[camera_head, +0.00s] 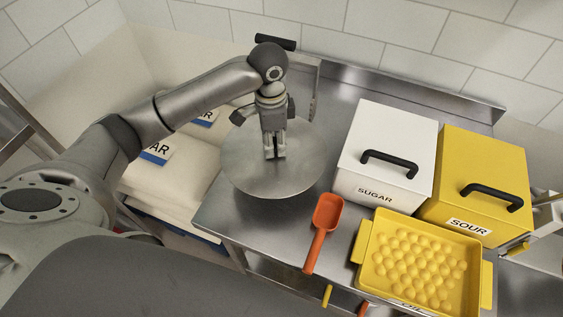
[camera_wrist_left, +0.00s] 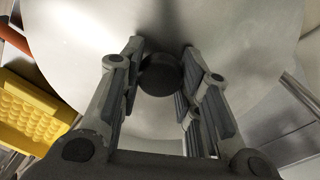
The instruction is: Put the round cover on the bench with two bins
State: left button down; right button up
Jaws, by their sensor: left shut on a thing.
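The round cover (camera_head: 247,177) is a wide grey metal disc with a dark knob (camera_wrist_left: 160,75). My left gripper (camera_head: 274,154) points down at the middle of the cover and is shut on this knob, with one finger on each side of it in the left wrist view (camera_wrist_left: 160,88). The cover lies over the left end of the metal bench (camera_head: 338,92); I cannot tell whether it touches the bench top. The two bins stand right of the cover: a white SUGAR bin (camera_head: 383,131) and a yellow SOUR bin (camera_head: 487,162), both with black handles. My right gripper is not seen.
An orange scoop (camera_head: 325,215) lies in front of the SUGAR bin. A yellow tray (camera_head: 367,279) with rounded bumps is at the front right. Pale sacks (camera_head: 180,190) are left of the bench. A tiled wall (camera_head: 400,25) is behind.

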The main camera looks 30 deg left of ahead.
pick_arm(q)
jog(key=shift+s+f, duration=0.15)
jog(key=shift+f, duration=0.35)
notch_tip(320, 180, down, 4)
jog(key=shift+f+p, duration=0.1)
jog(key=shift+p, duration=0.6)
notch_tip(320, 180, down, 4)
jog(key=shift+r+p, duration=0.1)
jog(key=shift+p, duration=0.3)
jog(key=shift+f, duration=0.3)
jog(key=c, duration=1.4)
grip_release()
jog(key=shift+f, duration=0.1)
jog(key=o, duration=0.3)
jog(key=shift+o, duration=0.2)
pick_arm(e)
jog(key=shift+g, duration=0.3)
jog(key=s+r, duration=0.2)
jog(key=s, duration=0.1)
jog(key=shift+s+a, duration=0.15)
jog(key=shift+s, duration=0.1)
